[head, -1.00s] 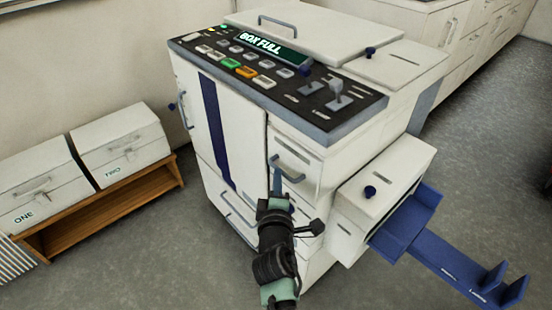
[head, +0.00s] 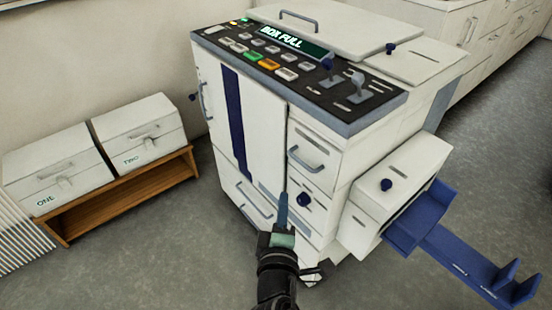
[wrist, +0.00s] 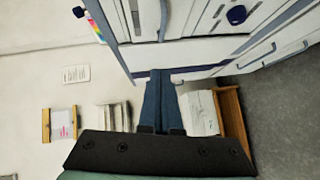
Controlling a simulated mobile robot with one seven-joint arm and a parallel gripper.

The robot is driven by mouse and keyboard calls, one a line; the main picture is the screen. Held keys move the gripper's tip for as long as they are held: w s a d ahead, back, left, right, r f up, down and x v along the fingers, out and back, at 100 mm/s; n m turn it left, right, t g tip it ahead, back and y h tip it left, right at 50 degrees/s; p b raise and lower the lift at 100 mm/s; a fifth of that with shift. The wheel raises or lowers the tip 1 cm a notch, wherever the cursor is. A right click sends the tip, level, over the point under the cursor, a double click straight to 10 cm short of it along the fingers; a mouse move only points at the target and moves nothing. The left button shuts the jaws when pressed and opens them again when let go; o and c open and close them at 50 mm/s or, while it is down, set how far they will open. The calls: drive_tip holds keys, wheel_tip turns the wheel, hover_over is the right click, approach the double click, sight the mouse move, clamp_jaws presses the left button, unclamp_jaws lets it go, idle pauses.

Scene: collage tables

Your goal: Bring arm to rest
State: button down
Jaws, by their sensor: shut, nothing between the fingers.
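My gripper (head: 283,208) is low in the middle of the head view, in front of the lower front of a white copier (head: 266,140). Its blue-grey fingers are together and hold nothing. In the wrist view the fingers (wrist: 160,78) also lie side by side, pointing toward the copier (wrist: 190,55). I cannot tell whether the fingertips touch the copier front.
The copier display (head: 290,42) reads "BOX FULL". A blue tray (head: 455,250) juts out at its right. A low wooden bench (head: 120,190) at left bears white boxes ONE (head: 50,170) and TWO (head: 140,130). Grey floor (head: 170,265) is clear in front.

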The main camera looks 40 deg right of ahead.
drive_tip(key=shift+s+a, duration=0.1)
drive_tip(key=shift+a, duration=0.1)
drive_tip(key=shift+r, duration=0.1)
drive_tip(key=w+a+r+m+t+y, duration=0.1)
drive_tip(key=w+a+r+m+t, duration=0.2)
drive_tip(key=r, duration=0.7)
drive_tip(key=w+a+r+m+t+y, duration=0.15)
drive_tip(key=a+r, duration=0.35)
drive_tip(key=r, duration=0.5)
drive_tip(key=w+a+r+m+t, duration=0.2)
drive_tip(key=a+r+t, duration=0.15)
drive_tip(key=r, duration=0.75)
drive_tip(key=s+a+r+m+t+y+p, duration=0.15)
drive_tip(key=s+a+r+t+y, duration=0.4)
drive_tip(key=r, duration=0.65)
drive_tip(key=s+a+r+t+y+p, duration=0.25)
drive_tip(key=s+a+r, duration=0.35)
drive_tip(key=a+r, duration=0.45)
wheel_tip(320, 180, up, 16)
drive_tip(key=d+g+p, duration=0.1)
drive_tip(key=d+p, duration=0.1)
drive_tip(key=p, duration=1.2)
drive_tip(key=shift+w, duration=0.35)
